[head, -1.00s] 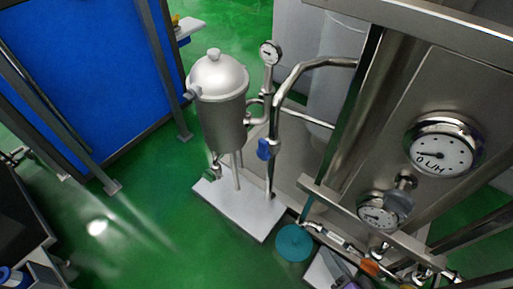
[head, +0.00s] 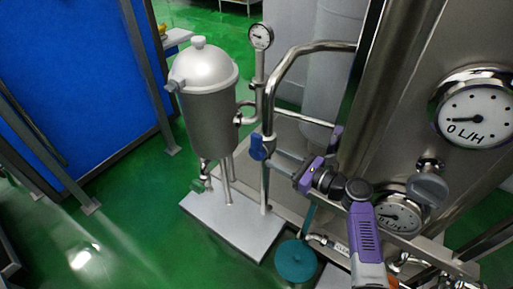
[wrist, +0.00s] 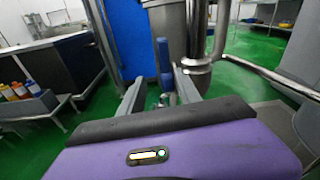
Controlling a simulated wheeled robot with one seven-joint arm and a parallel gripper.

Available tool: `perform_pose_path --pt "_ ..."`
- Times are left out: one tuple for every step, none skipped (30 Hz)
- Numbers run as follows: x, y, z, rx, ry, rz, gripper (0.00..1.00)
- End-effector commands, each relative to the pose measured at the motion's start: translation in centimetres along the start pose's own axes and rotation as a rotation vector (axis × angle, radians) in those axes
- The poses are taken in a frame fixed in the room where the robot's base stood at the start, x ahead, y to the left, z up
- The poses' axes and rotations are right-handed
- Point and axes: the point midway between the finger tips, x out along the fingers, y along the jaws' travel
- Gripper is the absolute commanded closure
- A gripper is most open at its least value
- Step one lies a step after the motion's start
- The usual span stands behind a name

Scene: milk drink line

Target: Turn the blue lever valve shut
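The blue lever valve (head: 257,147) is on the vertical steel pipe beside the domed steel vessel. In the wrist view the blue lever (wrist: 163,62) stands upright ahead, between the lines of my two fingers. My gripper (head: 274,158), with a purple body, reaches in from the right with its fingertips close to the lever. In the wrist view my gripper (wrist: 157,84) is open, its fingers apart on either side of the lever. I cannot tell whether a finger touches it.
The steel vessel (head: 208,115) stands on a white base plate (head: 235,223) left of the valve. A small dial gauge (head: 261,37) tops the pipe. A curved pipe (head: 290,63) passes above my gripper. A steel panel with a large dial (head: 477,112) stands right.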

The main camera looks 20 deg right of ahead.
Motion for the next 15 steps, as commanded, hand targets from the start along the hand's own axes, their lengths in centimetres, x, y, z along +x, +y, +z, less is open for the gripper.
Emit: perform_pose_path --pt "0.6 -0.7 0.6 0.037 -0.035 0.012 0.60" --pt "0.9 -1.0 1.1 0.056 -0.051 0.018 0.60" --pt "1.1 -1.2 1.7 0.077 -0.068 0.026 0.60" --pt "1.2 -1.4 2.0 0.088 -0.078 0.031 0.60" --pt "1.3 -1.5 2.3 0.096 -0.086 0.034 0.60" --pt "1.5 -1.6 2.5 0.106 -0.092 0.038 0.60" --pt "1.7 -1.6 2.6 0.109 -0.095 0.039 0.60" --pt "1.9 -1.6 2.7 0.111 -0.096 0.041 0.60" --pt "2.3 -1.5 2.8 0.111 -0.097 0.042 0.60" --pt "2.6 -1.5 2.8 0.110 -0.097 0.043 0.60" --pt "3.0 -1.4 2.9 0.109 -0.096 0.043 0.60" --pt "3.7 -1.4 2.9 0.109 -0.096 0.043 0.60" --pt "4.1 -1.4 2.9 0.109 -0.095 0.043 0.60" --pt "4.6 -1.4 2.9 0.108 -0.095 0.043 0.60" --pt "5.2 -1.4 3.0 0.107 -0.095 0.042 0.60"
